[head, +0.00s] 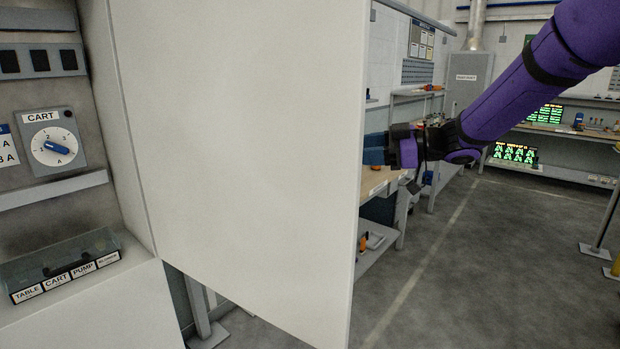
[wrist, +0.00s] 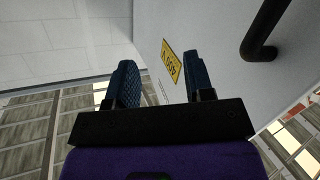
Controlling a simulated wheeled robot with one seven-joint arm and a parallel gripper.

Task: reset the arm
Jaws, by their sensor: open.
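My arm is purple and reaches in from the upper right of the head view. My gripper (head: 376,149) is at the right edge of a large pale cabinet door (head: 240,150), and its fingertips are partly hidden behind that edge. In the wrist view my gripper (wrist: 160,82) shows two blue padded fingers standing apart with nothing between them. A grey panel with a yellow label (wrist: 172,64) and a black bar handle (wrist: 263,38) lies close beyond the fingers. I cannot tell whether a finger touches it.
The door stands open beside a control cabinet with a CART dial (head: 54,147) and a covered row of labelled switches (head: 66,264). A workbench (head: 380,180) stands behind my gripper. Lit green screens (head: 515,153) are at the back right. The grey floor (head: 480,270) at right is clear.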

